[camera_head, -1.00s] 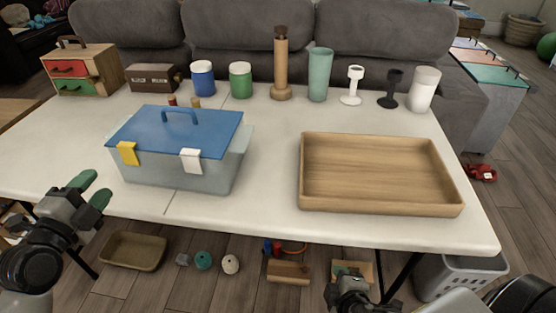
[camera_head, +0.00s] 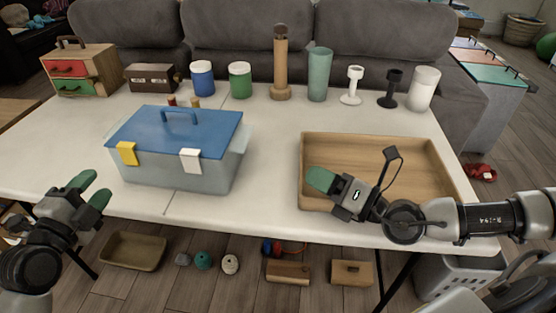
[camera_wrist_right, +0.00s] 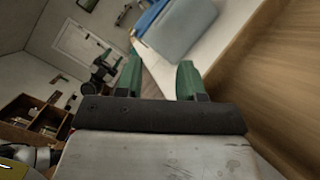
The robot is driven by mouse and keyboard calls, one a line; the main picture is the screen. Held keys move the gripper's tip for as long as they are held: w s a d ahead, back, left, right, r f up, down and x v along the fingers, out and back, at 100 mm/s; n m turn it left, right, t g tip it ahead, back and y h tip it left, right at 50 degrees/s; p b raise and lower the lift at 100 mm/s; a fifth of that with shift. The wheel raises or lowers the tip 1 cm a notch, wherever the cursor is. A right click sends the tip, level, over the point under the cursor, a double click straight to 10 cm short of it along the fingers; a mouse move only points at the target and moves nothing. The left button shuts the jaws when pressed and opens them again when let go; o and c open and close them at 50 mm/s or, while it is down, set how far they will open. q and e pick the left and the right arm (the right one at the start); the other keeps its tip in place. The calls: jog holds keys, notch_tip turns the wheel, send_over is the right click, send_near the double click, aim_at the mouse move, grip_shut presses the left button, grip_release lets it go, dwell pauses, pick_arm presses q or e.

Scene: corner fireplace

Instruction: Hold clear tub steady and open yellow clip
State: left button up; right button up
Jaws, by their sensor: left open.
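The clear tub (camera_head: 180,177) stands on the table at left of centre, with a flat blue lid (camera_head: 185,135) and handle on top. The yellow clip (camera_head: 127,153) is at the left of its front edge, lying flat against the tub. A white clip (camera_head: 191,161) is to its right. My left gripper (camera_head: 92,190) is open and empty, in front of the table's edge, left of the tub. My right gripper (camera_head: 320,180) is over the wooden tray, right of the tub and apart from it. In the right wrist view its green fingers (camera_wrist_right: 160,76) are spread with nothing between them.
The wooden tray (camera_head: 440,205) takes up the table's right side. Cups, jars, goblets and a small drawer chest (camera_head: 80,70) line the back edge. Bare table (camera_head: 265,190) lies between tub and tray. A grey sofa (camera_head: 245,40) stands behind.

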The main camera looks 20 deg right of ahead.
aim_at(249, 135)
jog(key=w+d+r+n, duration=0.2)
jog(key=w+d+r, duration=0.1)
jog(key=r, duration=0.4)
jog(key=w+d+r+n, duration=0.2)
jog(key=d+r, duration=0.1)
jog(key=r, duration=0.5)
jog(key=w+d+r+n, duration=0.2)
jog(key=w+r, duration=0.1)
jog(key=r, duration=0.4)
jog(key=a+f+m+t+h, duration=0.1)
jog(key=a+f+m+h, duration=0.2)
jog(key=a+f+m, duration=0.55)
jog(key=a+f+m+t+h, duration=0.15)
jog(key=a+f+m, duration=0.35)
jog(key=f+m, duration=0.65)
jog(key=w+n, duration=0.1)
jog(key=w, duration=0.2)
jog(key=w+a+f+n, duration=0.1)
jog(key=w, duration=0.3)
jog(key=w+a+f+g+h, duration=0.1)
jog(key=w, duration=0.3)
jog(key=shift+a+f+n, duration=0.1)
jog(key=shift+f+n, duration=0.1)
jog(key=shift+n, duration=0.2)
jog(key=shift+s, duration=0.1)
grip_shut()
